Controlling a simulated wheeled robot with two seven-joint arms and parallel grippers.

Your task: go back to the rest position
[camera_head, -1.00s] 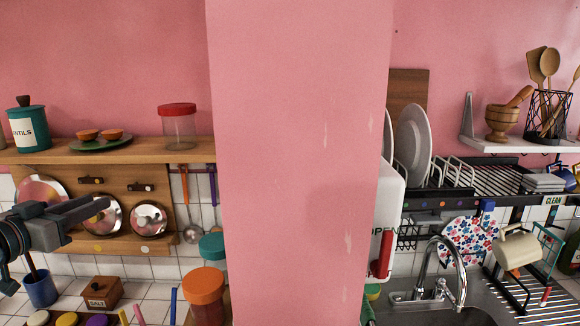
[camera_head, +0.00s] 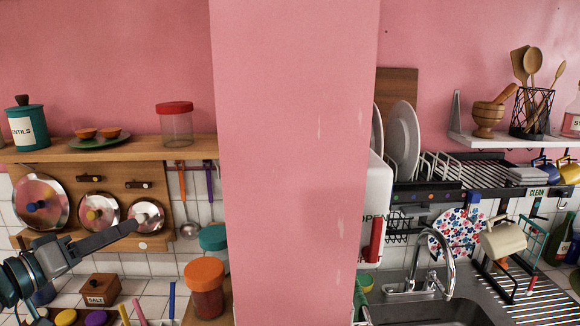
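My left gripper (camera_head: 133,227) comes in from the lower left, seen side-on, with its long grey fingers pointing right and slightly up. The fingertips overlap the lower part of the small round lid (camera_head: 152,211) on the wooden rack in the picture. I cannot tell whether they touch it or whether the fingers are apart. Nothing shows held in them. My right gripper is not in view.
A wooden shelf (camera_head: 185,150) with a teal canister (camera_head: 25,125) and a red-lidded jar (camera_head: 176,125) is above the lid rack. A pink pillar (camera_head: 290,160) stands mid-view. Counter jars (camera_head: 204,290) stand left of it; a sink tap (camera_head: 448,265) is right.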

